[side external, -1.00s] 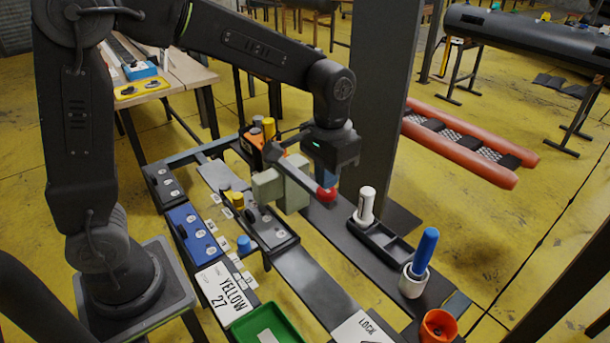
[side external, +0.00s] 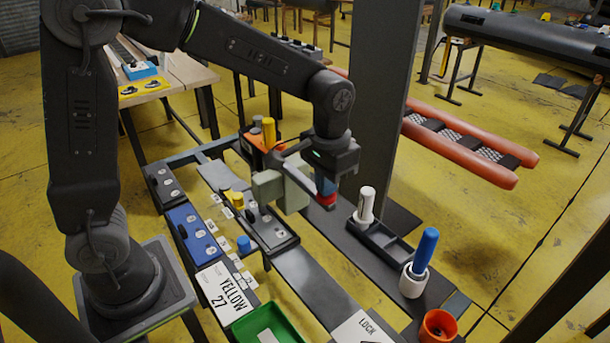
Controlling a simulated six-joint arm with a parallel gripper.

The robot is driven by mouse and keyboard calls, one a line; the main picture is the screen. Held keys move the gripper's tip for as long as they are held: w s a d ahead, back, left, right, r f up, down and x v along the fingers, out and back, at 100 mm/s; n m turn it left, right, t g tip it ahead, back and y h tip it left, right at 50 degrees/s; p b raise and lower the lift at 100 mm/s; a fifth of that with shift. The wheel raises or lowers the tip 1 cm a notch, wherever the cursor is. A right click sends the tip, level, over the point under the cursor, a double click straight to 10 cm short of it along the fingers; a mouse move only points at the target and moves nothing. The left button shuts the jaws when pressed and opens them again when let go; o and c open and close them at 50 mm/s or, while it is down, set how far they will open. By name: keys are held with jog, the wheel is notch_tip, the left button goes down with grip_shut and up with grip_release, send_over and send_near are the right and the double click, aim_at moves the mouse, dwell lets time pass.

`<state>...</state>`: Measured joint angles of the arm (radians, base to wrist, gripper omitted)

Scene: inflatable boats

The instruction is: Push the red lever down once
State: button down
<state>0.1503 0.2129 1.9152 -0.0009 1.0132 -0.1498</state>
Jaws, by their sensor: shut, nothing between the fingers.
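The red lever's knob (side external: 327,201) shows right of a pale grey-green block (side external: 282,190), in the middle of the side view. My gripper (side external: 327,187) points down over the knob, with its blue fingertips shut and empty. The fingertips overlap the top of the knob in the picture and appear to touch it. They hide part of the knob, and the gripper hides part of the lever's shaft.
A white cylinder (side external: 366,204) stands in a black tray to the right, near a blue-handled tool in a white cup (side external: 413,282). An orange cup (side external: 438,326) and green tray (side external: 268,325) are in front. A dark post (side external: 383,110) rises behind my gripper.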

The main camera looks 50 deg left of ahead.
jog(key=shift+f, duration=1.4)
jog(key=shift+r, duration=4.5)
jog(key=shift+s+a+r, duration=0.15)
jog(key=shift+s+r, duration=0.1)
jog(key=s+a+t, duration=0.2)
jog(key=s, duration=0.6)
jog(key=s+a+r+t, duration=0.1)
jog(key=s+a+t, duration=0.2)
jog(key=s, duration=0.5)
jog(key=shift+a+r+t, duration=0.15)
jog(key=shift+r+t, duration=0.15)
